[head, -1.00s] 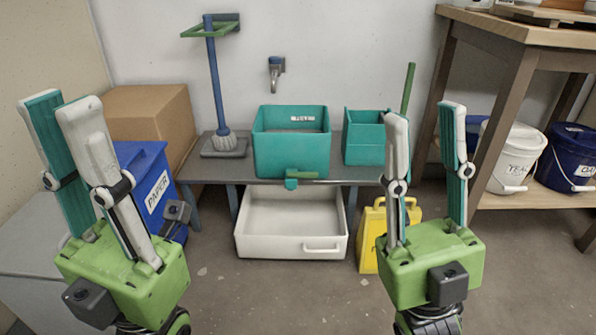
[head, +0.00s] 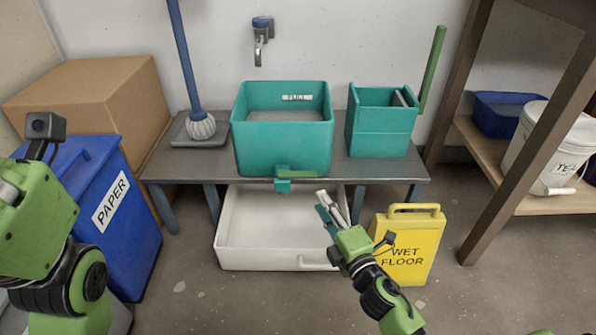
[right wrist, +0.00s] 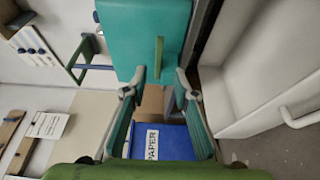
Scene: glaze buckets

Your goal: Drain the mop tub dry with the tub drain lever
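The teal mop tub (head: 282,148) stands on the grey bench, with a greyish level surface inside and a label that seems to read FULL. The drain lever (head: 298,174), a green bar on a teal fitting, lies sideways at its lower front. In the right wrist view the lever (right wrist: 159,60) shows just beyond my fingertips. My right gripper (head: 323,204) is just below and right of the lever, apart from it. Its fingers (right wrist: 160,76) are parted with nothing between them. My left gripper's body is at the left edge; its fingers are out of frame.
A white basin (head: 230,258) sits on the floor below the tub. A yellow wet-floor sign (head: 412,230) stands right of it. A blue PAPER bin (head: 125,235) and a cardboard box (head: 90,95) are left. A second teal bucket (head: 380,143) shares the bench (head: 190,165).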

